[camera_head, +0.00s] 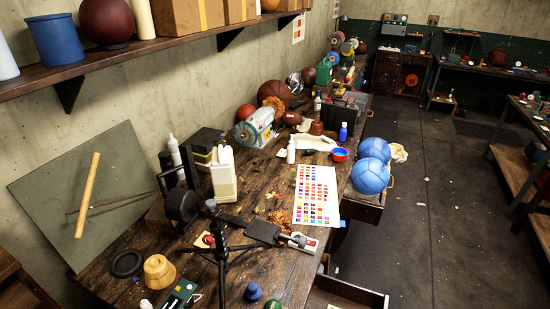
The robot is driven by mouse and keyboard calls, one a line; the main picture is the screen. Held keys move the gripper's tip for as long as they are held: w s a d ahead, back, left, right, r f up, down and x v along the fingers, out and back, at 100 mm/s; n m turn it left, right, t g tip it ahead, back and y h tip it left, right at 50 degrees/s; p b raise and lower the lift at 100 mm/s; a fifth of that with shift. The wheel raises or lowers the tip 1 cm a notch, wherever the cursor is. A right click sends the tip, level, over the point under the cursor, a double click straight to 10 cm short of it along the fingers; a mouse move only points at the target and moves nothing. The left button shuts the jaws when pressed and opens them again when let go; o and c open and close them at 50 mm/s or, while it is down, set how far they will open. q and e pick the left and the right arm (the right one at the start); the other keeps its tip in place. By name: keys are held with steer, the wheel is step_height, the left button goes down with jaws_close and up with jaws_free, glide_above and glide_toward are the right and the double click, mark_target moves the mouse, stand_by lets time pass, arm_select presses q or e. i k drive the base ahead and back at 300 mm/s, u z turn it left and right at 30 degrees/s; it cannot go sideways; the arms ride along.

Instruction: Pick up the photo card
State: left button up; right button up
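I cannot tell for certain which thing is the photo card. A small pale card with a dark red patch (205,240) lies on the wooden workbench (262,195), partly hidden by a black tripod-like stand (222,250). A larger white sheet with rows of coloured squares (316,196) lies flat along the bench's right edge. Neither of my grippers shows in the head view, and nothing visible is held by them.
A white jug (223,175), a grey grinder (256,128) and two blue balls (370,176) are nearby. A wooden spool (159,271) and black ring (128,263) lie front left. An open drawer (345,294) juts out below. The floor (450,215) at right is mostly clear.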

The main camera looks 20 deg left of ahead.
mark_target(283, 153)
steer(key=u, duration=0.9)
steer(key=k, duration=0.25)
steer(key=u, duration=1.9)
steer(key=k, duration=1.7)
steer(key=z, duration=2.95)
steer(key=i, duration=3.55)
